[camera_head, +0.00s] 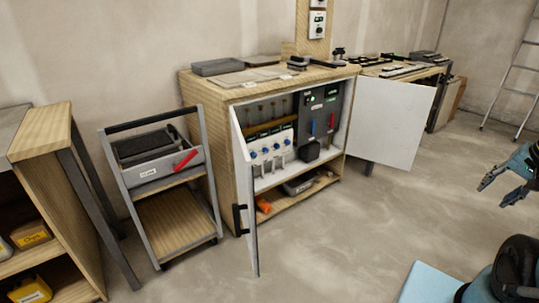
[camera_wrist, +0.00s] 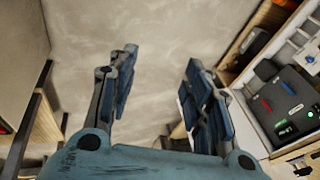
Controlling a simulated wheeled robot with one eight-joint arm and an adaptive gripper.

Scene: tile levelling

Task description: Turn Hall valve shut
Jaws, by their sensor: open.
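An open wooden cabinet (camera_head: 215,97) holds a white panel with several blue knobs (camera_head: 268,151) and a dark grey panel (camera_head: 322,97) with a red lever (camera_head: 313,128), a blue lever (camera_head: 332,121) and a green light. The dark panel (camera_wrist: 290,101) also shows at the right of the wrist view. The labels are too small to read, so I cannot tell which control is the Hall valve. My gripper (camera_head: 493,195) is open and empty at the right of the head view, well apart from the cabinet. Its spread fingers (camera_wrist: 160,65) show bare floor between them in the wrist view.
The cabinet's left door (camera_head: 246,205) and right door (camera_head: 388,120) stand open. A cart (camera_head: 167,215) with a red-handled grey box (camera_head: 160,172) stands left of it. A wooden shelf (camera_head: 55,180) is at far left, a ladder (camera_head: 515,75) at far right. The floor in front is mostly clear.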

